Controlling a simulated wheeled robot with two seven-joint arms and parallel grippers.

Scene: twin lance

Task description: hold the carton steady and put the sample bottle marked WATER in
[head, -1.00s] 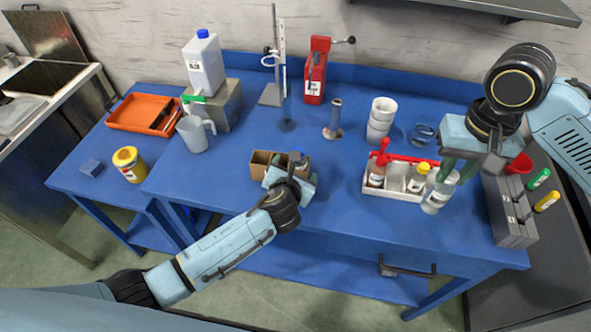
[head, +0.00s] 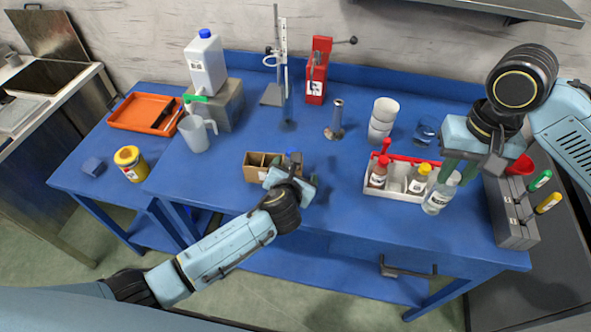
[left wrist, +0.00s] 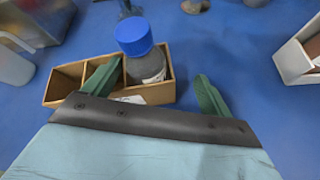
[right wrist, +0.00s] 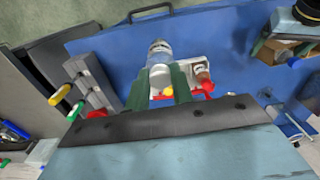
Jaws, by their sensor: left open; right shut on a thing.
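The brown carton (head: 256,174) stands on the blue table and has compartments. In the left wrist view, a blue-capped bottle (left wrist: 146,62) stands in the right compartment of the carton (left wrist: 62,88); the compartments to its left look empty. My left gripper (head: 293,167) is open over the carton's right part. One finger is over the middle compartment, the other outside the right wall. My right gripper (head: 458,172) is shut on a clear bottle (head: 437,198) with a pale label, upright beside the white caddy. The bottle also shows in the right wrist view (right wrist: 159,50). I cannot read its label.
The white caddy (head: 398,193) holds a red-capped and a yellow-capped bottle. White cups (head: 382,120), a glass dish (head: 426,130) and a metal stand (head: 336,122) are behind. A grey rack (head: 512,215) is at right. The table between carton and caddy is clear.

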